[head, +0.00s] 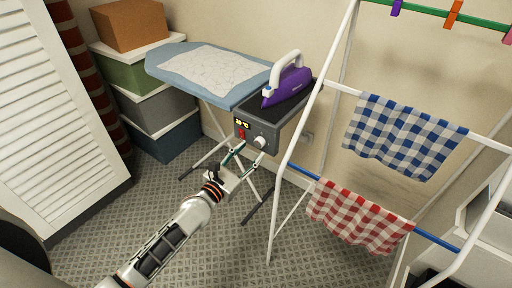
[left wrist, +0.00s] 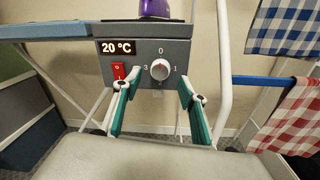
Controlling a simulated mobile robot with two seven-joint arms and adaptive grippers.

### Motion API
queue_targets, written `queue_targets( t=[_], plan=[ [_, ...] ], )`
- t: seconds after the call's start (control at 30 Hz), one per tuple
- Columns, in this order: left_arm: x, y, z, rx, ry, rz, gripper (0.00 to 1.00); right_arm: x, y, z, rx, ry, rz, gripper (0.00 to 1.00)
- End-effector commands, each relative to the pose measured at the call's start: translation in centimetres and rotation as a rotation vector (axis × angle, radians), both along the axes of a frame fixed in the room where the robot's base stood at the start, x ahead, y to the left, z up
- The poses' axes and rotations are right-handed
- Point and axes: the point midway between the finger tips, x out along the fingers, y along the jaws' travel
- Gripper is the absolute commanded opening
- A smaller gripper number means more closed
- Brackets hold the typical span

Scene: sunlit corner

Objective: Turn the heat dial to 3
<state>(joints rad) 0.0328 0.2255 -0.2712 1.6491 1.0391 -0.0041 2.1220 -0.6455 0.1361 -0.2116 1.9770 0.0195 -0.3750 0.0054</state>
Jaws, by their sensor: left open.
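The heat dial (left wrist: 159,69) is a light round knob on the front of a grey control box (left wrist: 200,50). Marks 0, 3 and 1 show above, left and right of it; I cannot tell surely which one it points at. The dial also shows in the head view (head: 260,142). My left gripper (left wrist: 158,88) is open, its teal fingers apart below and to either side of the dial, with nothing between them. In the head view the left gripper (head: 245,161) is just in front of the box. My right gripper is not in view.
A display (left wrist: 117,48) reads 20 °C above a red switch (left wrist: 119,71), close to the left finger. A purple iron (head: 287,85) stands on the box beside the ironing board (head: 170,66). A drying rack (head: 299,130) with checked cloths stands close on the right.

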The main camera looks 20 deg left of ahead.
Motion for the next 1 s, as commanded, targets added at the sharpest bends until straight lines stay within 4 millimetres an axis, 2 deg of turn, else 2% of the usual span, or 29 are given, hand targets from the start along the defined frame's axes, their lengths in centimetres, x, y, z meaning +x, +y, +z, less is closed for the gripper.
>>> queue_targets(
  t=[0.1,0.23,0.6,0.63,0.77,1.0],
  plan=[
    [1.8,-0.5,-0.1,-0.001,0.0,0.001,0.42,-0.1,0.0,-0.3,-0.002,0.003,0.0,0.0],
    [3.0,-0.8,-0.1,0.0,0.001,0.0,0.42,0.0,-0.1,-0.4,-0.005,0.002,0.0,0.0],
    [3.6,-1.1,0.0,0.001,0.001,0.0,0.42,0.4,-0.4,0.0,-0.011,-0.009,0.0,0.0],
    [3.6,-1.1,0.0,0.001,0.001,0.0,0.37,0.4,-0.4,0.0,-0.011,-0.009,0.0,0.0],
    [3.5,-1.0,0.0,0.001,0.001,0.0,0.03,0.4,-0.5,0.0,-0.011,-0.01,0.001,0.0],
    [3.5,-1.0,0.0,0.007,-0.002,0.0,0.04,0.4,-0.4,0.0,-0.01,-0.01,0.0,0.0]
  ],
)
